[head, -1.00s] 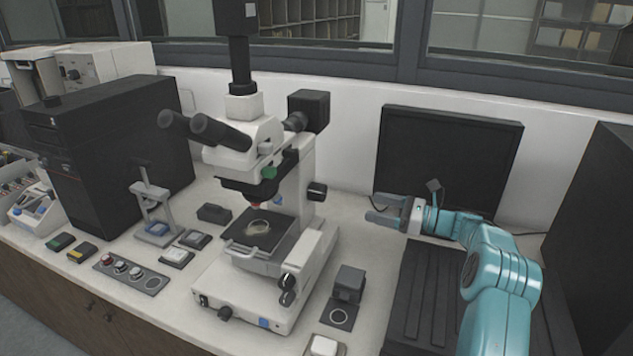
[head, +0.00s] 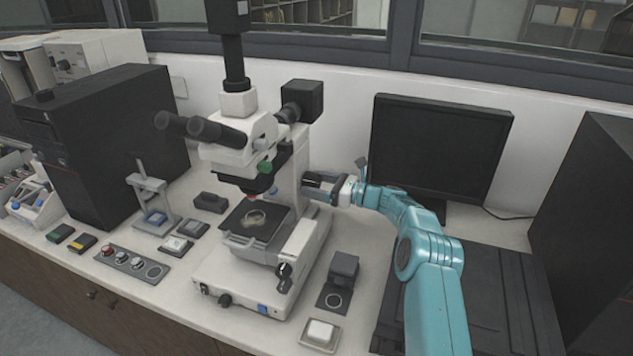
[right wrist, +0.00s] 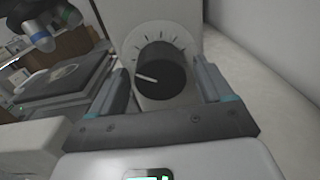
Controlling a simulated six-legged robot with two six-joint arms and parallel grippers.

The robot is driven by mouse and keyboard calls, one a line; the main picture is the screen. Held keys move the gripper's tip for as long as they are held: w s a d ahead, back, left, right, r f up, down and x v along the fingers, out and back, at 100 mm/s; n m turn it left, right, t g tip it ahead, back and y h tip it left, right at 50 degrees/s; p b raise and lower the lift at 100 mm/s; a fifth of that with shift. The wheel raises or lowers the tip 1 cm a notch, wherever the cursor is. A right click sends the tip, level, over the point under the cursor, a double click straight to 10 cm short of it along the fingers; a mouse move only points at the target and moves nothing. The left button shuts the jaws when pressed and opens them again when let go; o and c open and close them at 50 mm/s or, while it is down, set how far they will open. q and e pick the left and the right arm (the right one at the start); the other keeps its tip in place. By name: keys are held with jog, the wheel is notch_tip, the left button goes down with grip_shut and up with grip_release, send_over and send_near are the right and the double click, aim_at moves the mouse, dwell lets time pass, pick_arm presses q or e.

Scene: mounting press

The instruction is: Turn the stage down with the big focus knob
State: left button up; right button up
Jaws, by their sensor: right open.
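The white microscope (head: 210,285) stands in the middle of the bench. A large black knob (right wrist: 161,72) with a white pointer line sits before a pale dial with tick marks on the microscope's side. My right gripper (head: 313,187) is at the microscope column. In the right wrist view its fingers are open, one on each side of the knob, with the knob between them; contact is not clear. Smaller black knobs (head: 284,270) sit low on the microscope's right side. My left gripper is not seen.
A dark monitor (head: 437,150) stands behind my right arm. A small black block (head: 343,268) and a white-topped pad (head: 320,333) lie right of the microscope base. A panel with several round knobs (head: 130,262) lies left of it. Bench between is partly clear.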

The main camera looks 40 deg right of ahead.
jog(key=shift+w, duration=0.1)
jog(key=c, duration=1)
jog(key=shift+f+n+b, duration=0.3)
jog(key=shift+f+b, duration=0.05)
jog(key=shift+b, duration=0.45)
jog(key=n+b, duration=0.4)
jog(key=b, duration=0.2)
jog(key=shift+f+n+b, duration=0.1)
jog(key=shift+n+b, duration=0.2)
jog(key=shift+b, duration=0.05)
jog(key=shift+w+d+n+b, duration=0.1)
jog(key=shift+n+b, duration=0.75)
jog(key=shift+n, duration=0.35)
jog(key=shift+r+n+b, duration=0.25)
jog(key=shift+n+b, duration=0.3)
jog(key=shift+n, duration=0.65)
